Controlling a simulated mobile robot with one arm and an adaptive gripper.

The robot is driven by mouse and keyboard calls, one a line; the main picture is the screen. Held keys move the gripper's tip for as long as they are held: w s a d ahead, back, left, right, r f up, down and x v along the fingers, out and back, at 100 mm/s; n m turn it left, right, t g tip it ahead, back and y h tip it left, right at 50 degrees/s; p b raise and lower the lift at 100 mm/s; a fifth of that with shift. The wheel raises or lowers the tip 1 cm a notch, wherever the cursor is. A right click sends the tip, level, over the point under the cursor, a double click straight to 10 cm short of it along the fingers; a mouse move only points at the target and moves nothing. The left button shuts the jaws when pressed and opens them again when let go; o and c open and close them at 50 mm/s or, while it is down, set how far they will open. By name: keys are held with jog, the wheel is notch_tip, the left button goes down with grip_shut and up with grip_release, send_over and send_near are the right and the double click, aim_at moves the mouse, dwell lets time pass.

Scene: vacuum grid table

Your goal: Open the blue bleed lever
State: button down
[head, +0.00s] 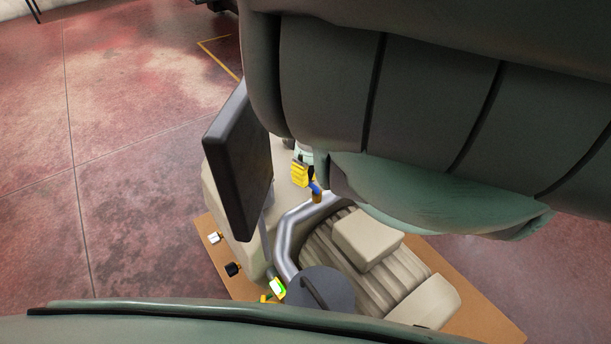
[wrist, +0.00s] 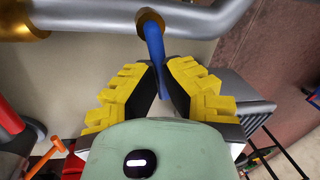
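The blue bleed lever (wrist: 155,45) hangs from a brass fitting (wrist: 150,19) under a silver pipe in the wrist view. In the head view a small part of the blue lever (head: 314,187) shows beside the brass fitting (head: 317,197). My gripper (wrist: 161,75) has yellow ribbed fingers with dark inner faces, one on each side of the lever's free end. The fingers are close together and the lever fills the narrow gap between them. In the head view my gripper (head: 301,175) is small and partly hidden behind my arm.
The silver pipe (head: 287,235) bends close by the fitting. A dark screen (head: 238,157) stands to the left, and a ribbed beige motor (head: 375,255) is at right. Red and orange parts (wrist: 57,146) show at the wrist view's left. Open floor (head: 130,140) lies beyond.

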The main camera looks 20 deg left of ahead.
jog(key=shift+f, duration=0.15)
jog(key=c, duration=1)
grip_release()
notch_tip(320, 180, up, 12)
jog(key=w, duration=0.2)
jog(key=shift+d, duration=0.4)
